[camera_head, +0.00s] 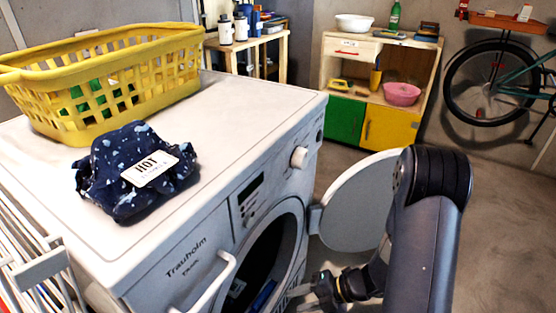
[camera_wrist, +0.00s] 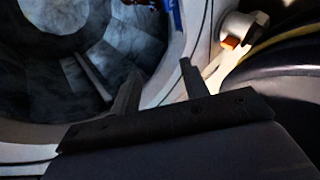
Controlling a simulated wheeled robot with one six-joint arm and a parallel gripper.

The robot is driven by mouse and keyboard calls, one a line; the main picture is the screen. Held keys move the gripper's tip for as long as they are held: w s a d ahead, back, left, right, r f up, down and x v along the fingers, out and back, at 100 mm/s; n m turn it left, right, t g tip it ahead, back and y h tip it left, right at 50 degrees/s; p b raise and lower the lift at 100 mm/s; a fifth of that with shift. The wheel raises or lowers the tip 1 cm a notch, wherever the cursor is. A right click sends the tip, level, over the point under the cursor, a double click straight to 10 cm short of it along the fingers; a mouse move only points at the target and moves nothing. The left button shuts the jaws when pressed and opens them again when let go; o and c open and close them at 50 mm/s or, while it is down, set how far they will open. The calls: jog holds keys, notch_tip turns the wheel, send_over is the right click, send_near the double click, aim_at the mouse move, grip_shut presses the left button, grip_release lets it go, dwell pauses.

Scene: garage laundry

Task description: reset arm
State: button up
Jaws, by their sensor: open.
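My arm reaches down at the right of the head view, in front of a white washing machine (camera_head: 190,255). My gripper (camera_head: 318,290) is low by the machine's open drum opening; its fingertips are hard to make out there. In the wrist view my gripper (camera_wrist: 158,75) shows two fingers spread apart with nothing between them. They point toward the drum (camera_wrist: 75,50) and its rim. The round door (camera_head: 350,205) stands open, swung to the right, right behind my arm.
A yellow basket (camera_head: 160,67) and a dark blue cloth with a "HOT" label (camera_head: 150,170) are on the machine's top. Something blue (camera_head: 263,295) lies inside the drum. A white rack (camera_head: 40,268) is at left. A shelf unit (camera_head: 345,80) and bicycle (camera_head: 490,85) stand behind; floor at right is clear.

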jog(key=s+d, duration=0.2)
jog(key=d, duration=0.1)
jog(key=s+d, duration=0.1)
jog(key=d, duration=0.1)
jog(key=shift+p, duration=0.35)
